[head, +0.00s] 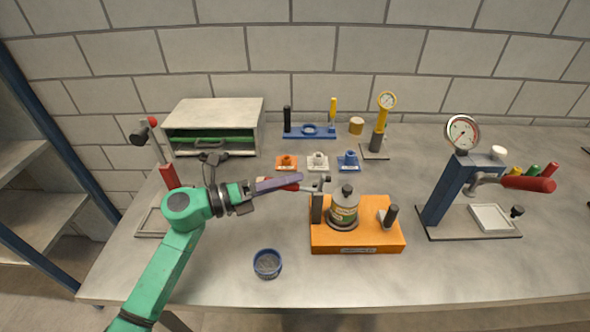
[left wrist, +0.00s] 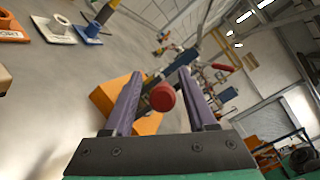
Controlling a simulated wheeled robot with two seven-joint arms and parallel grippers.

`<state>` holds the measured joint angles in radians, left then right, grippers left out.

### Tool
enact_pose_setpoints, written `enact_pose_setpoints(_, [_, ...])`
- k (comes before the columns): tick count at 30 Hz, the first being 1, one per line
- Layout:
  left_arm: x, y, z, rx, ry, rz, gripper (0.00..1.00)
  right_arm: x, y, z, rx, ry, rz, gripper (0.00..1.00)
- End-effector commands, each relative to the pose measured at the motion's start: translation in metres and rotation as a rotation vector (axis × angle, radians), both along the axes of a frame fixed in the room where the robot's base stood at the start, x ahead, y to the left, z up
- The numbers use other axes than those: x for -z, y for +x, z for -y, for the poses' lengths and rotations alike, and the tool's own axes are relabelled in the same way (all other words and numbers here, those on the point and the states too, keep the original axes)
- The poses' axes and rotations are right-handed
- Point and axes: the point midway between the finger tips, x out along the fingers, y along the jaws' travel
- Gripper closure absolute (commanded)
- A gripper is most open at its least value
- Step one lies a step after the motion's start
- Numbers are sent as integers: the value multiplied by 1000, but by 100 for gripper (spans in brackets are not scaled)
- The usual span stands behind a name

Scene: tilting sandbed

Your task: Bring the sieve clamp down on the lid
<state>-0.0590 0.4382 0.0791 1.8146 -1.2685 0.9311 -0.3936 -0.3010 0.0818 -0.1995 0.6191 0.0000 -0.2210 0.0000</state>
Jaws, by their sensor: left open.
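The orange sieve base (head: 375,243) stands on the table, holding a jar-like sieve stack (head: 343,212) with a grey lid (head: 346,195) and dark knob. A dark post at its left bears the clamp (head: 318,188), whose red handle (head: 291,185) points left toward my left gripper. The clamp's tip does not visibly press on the lid. My left gripper (head: 298,181) is open, its purple fingers at the handle. In the left wrist view, the red handle end (left wrist: 162,97) shows between the spread fingers (left wrist: 160,95); contact cannot be told. My right gripper is out of view.
A blue gauge press (head: 455,185) stands to the right, a red-handled stand (head: 165,175) to the left. Small orange, white and blue holders (head: 317,162) sit behind the clamp.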

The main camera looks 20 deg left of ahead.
Motion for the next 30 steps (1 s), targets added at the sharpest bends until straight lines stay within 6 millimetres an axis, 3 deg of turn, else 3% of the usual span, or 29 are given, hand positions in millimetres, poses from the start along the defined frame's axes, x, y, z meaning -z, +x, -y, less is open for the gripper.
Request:
enact_pose_setpoints(4, [-2,10,14,1,-1,0,43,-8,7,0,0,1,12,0])
enact_pose_setpoints(11, [1,11,16,-1,1,0,43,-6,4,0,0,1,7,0])
enact_pose_setpoints(12, [1,11,15,-1,1,0,47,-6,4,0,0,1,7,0])
enact_pose_setpoints(16, [1,11,15,0,1,-1,97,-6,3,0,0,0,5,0])
enact_pose_setpoints(17, [1,11,15,0,1,-1,100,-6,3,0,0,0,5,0])
enact_pose_setpoints(30, [1,11,15,1,2,-1,100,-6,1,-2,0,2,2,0])
